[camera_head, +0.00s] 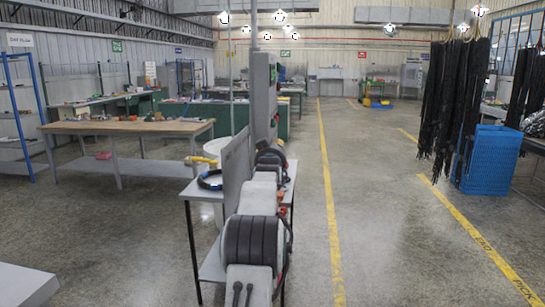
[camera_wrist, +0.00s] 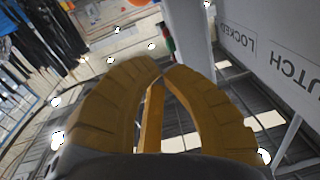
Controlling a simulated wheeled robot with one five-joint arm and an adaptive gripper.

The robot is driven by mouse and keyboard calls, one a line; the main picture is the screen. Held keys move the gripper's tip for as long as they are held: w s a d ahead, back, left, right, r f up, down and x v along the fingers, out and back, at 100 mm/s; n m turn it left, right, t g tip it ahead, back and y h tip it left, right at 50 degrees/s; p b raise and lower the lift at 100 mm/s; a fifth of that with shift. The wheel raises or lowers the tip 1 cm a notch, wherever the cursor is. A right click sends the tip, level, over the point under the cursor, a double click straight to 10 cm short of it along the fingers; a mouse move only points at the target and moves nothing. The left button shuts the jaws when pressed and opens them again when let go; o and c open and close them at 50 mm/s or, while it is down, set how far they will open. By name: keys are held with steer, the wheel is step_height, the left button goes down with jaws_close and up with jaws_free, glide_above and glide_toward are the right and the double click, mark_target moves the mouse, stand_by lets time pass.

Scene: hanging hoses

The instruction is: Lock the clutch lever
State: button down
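My gripper (camera_wrist: 163,72) shows in the wrist view as two curved yellow-brown fingers whose tips meet. I see nothing held between the tips. A narrow orange-brown bar shows in the gap behind them; I cannot tell whether it belongs to the gripper. The grey panel (camera_wrist: 280,55) is beside the fingers on the right, with inverted lettering "LOCKED" and part of a word ending in "UTCH". In the head view the panel (camera_head: 236,170) stands upright on a small table, left of my arm. I cannot make out the clutch lever. My gripper is hidden behind my arm in the head view.
A grey cabinet (camera_head: 263,95) with red and green buttons stands beyond the panel. A yellow-handled item (camera_head: 200,160) and a coiled dark hose (camera_head: 211,180) lie on the small table (camera_head: 196,190). Black hoses (camera_head: 455,100) hang right by a blue crate (camera_head: 488,160). The central floor is clear.

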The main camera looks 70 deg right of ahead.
steer(key=s+a+r+b, duration=0.1)
steer(key=s+a, duration=0.1)
steer(key=a, duration=0.3)
steer(key=shift+a+r+b, duration=0.2)
steer(key=shift+a+b, duration=0.2)
steer(key=shift+s, duration=0.1)
stand_by(0.5)
